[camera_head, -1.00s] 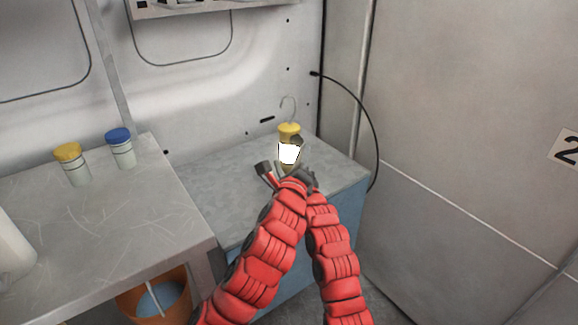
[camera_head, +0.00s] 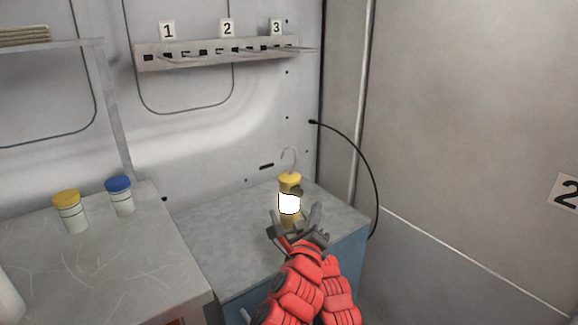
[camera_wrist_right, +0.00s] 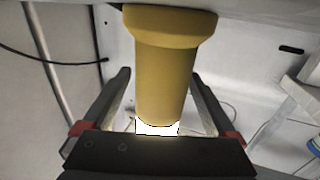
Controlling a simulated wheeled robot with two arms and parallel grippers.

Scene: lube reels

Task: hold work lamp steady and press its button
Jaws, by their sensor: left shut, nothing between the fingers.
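The work lamp (camera_head: 290,182) is yellow with a bright white lit window, a dark knob on its side and a wire hook on top. It stands upright on the grey cabinet top (camera_head: 225,240). In the right wrist view its yellow body (camera_wrist_right: 165,70) shows large. My right gripper (camera_wrist_right: 157,100) is open, with one finger on each side of the lamp and a gap on both sides.
A worktable (camera_head: 120,270) at left holds a yellow-capped jar (camera_head: 70,212) and a blue-capped jar (camera_head: 120,197). A numbered rack (camera_head: 215,53) hangs on the back wall. A black cable (camera_head: 370,165) loops right of the cabinet. The cabinet top left of the lamp is clear.

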